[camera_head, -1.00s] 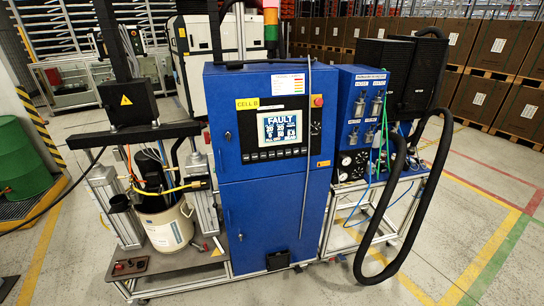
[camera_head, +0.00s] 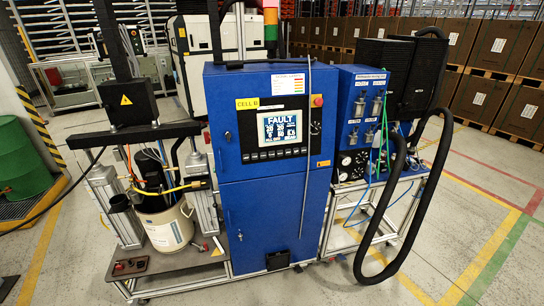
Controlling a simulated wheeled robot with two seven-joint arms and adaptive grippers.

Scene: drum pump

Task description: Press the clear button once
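A tall blue control cabinet (camera_head: 262,210) labelled "CELL B" stands in the middle. Its screen (camera_head: 280,128) reads "FAULT" with smaller text and icons under it. A row of dark buttons (camera_head: 276,154) runs along the panel below the screen. Which of them is the clear button cannot be read at this size. A red round button (camera_head: 318,101) sits at the panel's upper right. Neither of my grippers shows in this view.
Left of the cabinet stands a drum pump with a pale drum (camera_head: 168,228) on a low platform. On the right are a blue unit (camera_head: 358,110) with gauges and a thick black hose (camera_head: 402,200) looping towards the floor. A green drum (camera_head: 22,160) is far left.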

